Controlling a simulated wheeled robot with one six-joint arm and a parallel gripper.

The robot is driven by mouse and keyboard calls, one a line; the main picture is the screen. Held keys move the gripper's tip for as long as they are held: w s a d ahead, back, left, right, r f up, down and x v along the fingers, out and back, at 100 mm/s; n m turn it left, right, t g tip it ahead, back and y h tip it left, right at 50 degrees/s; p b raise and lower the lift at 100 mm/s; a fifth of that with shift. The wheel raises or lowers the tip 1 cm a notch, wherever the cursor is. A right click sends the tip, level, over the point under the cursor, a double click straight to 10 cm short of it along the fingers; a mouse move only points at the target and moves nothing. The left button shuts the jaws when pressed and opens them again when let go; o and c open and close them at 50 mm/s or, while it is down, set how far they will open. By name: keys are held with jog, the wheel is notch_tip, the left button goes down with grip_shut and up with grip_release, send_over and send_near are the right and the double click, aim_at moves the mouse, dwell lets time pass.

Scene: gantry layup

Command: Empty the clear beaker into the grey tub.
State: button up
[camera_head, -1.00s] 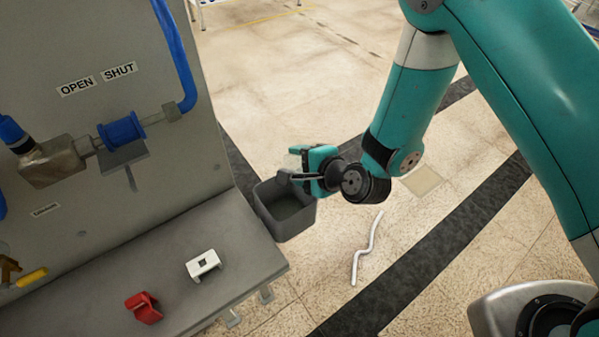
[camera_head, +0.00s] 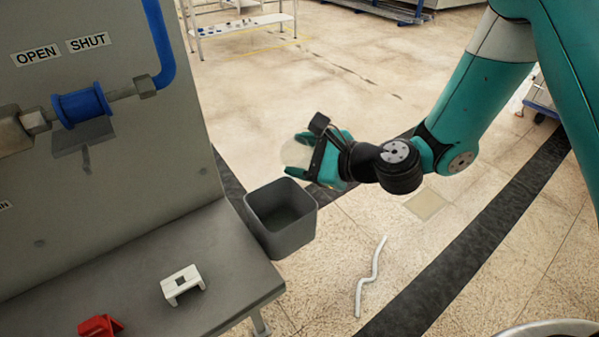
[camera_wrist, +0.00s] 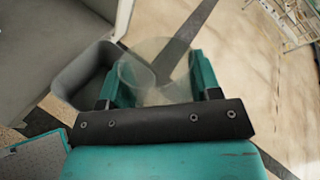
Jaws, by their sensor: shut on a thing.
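The clear beaker (camera_head: 296,154) is between the fingers of my gripper (camera_head: 308,160), which is shut on it. In the wrist view the see-through beaker (camera_wrist: 158,62) shows between the two teal fingers of my gripper (camera_wrist: 160,85). The grey tub (camera_head: 282,241) hangs at the right end of the bench, open at the top, with a dark inside. The beaker appears above and behind the tub's far right rim in the head view. In the wrist view the tub (camera_wrist: 80,78) is left of the beaker and partly hidden by it. I cannot tell what the beaker holds.
A grey bench (camera_head: 225,262) holds a white bracket (camera_head: 183,284) and a red clip (camera_head: 100,326). A panel with blue pipework (camera_head: 83,105) stands behind it. A bent white tube (camera_head: 371,276) lies on the floor. Floor right of the tub is mostly clear.

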jog(key=m+y+b, duration=0.2)
jog(key=m, duration=0.1)
jog(key=shift+s+a+b, duration=0.1)
jog(key=shift+a+b, duration=0.05)
jog(key=shift+b, duration=0.15)
jog(key=shift+r+m+y+b, duration=0.15)
jog(key=shift+m+y+b, duration=0.25)
jog(key=shift+m, duration=0.1)
jog(key=shift+b, duration=0.9)
jog(key=m+b, duration=0.1)
jog(key=b, duration=0.1)
jog(key=shift+a+r+y+b, duration=0.1)
jog(key=shift+y+b, duration=0.2)
jog(key=shift+s+r+m+b, duration=0.15)
jog(key=shift+m+b, duration=0.25)
jog(key=shift+b, duration=0.45)
notch_tip(320, 180, up, 5)
jog(key=p, duration=0.5)
jog(key=shift+r, duration=0.1)
